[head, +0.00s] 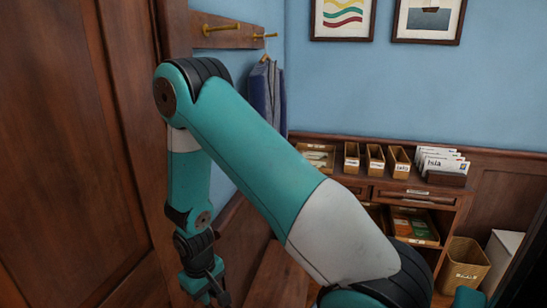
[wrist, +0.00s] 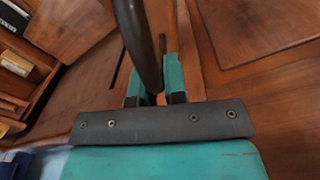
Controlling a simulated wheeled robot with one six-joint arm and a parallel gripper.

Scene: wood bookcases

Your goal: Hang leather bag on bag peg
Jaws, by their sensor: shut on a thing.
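A wooden rail (head: 238,42) on the blue wall bears two brass pegs: an empty left peg (head: 222,27) and a right peg (head: 265,36). Which one is the bag peg I cannot tell. My gripper (head: 218,296) is low in the head view, well below the rail, and partly cut off by the bottom edge. In the wrist view my gripper (wrist: 158,97) is shut on a dark curved strap (wrist: 140,38), which looks like the leather bag's handle. The bag's body is not clearly visible in either view.
Dark blue clothing (head: 262,95) hangs below the right peg. A tall wooden panel (head: 75,130) stands close at left. A low bookcase (head: 440,190) with small boxes stands at the back right, beside a bin (head: 463,265). My arm crosses the middle.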

